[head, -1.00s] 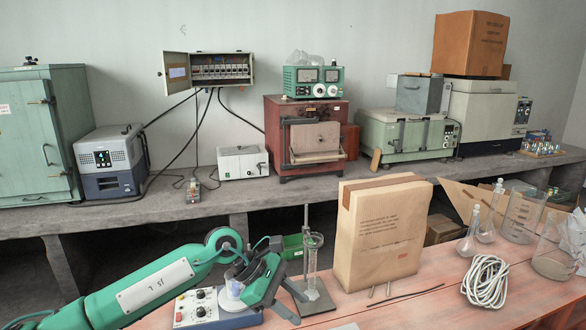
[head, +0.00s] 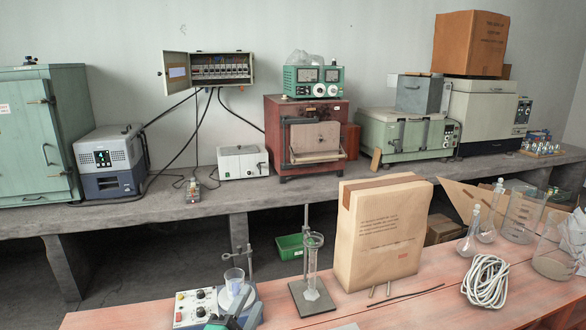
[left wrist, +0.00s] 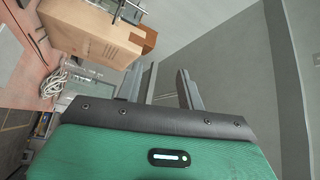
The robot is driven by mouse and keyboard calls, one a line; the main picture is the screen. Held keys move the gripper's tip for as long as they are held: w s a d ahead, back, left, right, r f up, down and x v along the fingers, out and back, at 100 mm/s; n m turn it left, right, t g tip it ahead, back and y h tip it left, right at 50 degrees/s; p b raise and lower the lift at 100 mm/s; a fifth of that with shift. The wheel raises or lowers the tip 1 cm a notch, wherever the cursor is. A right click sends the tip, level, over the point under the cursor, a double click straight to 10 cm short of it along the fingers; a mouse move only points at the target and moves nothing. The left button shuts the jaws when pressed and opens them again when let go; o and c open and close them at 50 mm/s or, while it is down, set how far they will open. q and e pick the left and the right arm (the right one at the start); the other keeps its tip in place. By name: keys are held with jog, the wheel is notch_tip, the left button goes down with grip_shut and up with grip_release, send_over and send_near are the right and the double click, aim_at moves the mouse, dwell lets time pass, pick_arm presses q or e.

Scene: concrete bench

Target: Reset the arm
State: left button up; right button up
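My left gripper (head: 232,323) shows only as a dark and green part at the bottom edge of the head view, in front of the stirrer (head: 190,310). In the left wrist view its two grey fingers (left wrist: 160,78) stand apart with nothing between them, so it is open and empty. A clear beaker (head: 234,284) stands upright on the stirrer, apart from the fingers. Most of my left arm is out of the head view. My right gripper is in neither view.
A stand (head: 312,296) with a glass cylinder (head: 312,262) is right of the stirrer. A tall brown package (head: 383,235), a white cable coil (head: 486,282) and glass flasks (head: 468,240) stand farther right on the red table (head: 440,305). A concrete bench (head: 230,192) runs behind.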

pick_arm(q)
jog(key=s+a+f+n+g+y, duration=0.3)
jog(key=s+a+f+n+g, duration=0.25)
jog(key=s+f, duration=0.4)
jog(key=s+a+f+n+g+y, duration=0.45)
jog(key=s+a+f+n, duration=0.3)
jog(key=f, duration=0.35)
jog(key=s+a+f+n+g+h, duration=0.1)
jog(key=s+f+g, duration=0.15)
jog(key=s, duration=0.35)
jog(key=s+f+n+g, duration=0.1)
jog(key=s+f+g, duration=0.1)
jog(key=s+g, duration=0.35)
notch_tip(320, 180, down, 31)
jog(key=s, duration=0.2)
jog(key=s+a+f, duration=0.1)
jog(key=s+f, duration=0.8)
jog(key=s+a+f, duration=0.2)
jog(key=s+f, duration=0.7)
jog(key=f, duration=0.1)
jog(key=shift+s+a, duration=0.25)
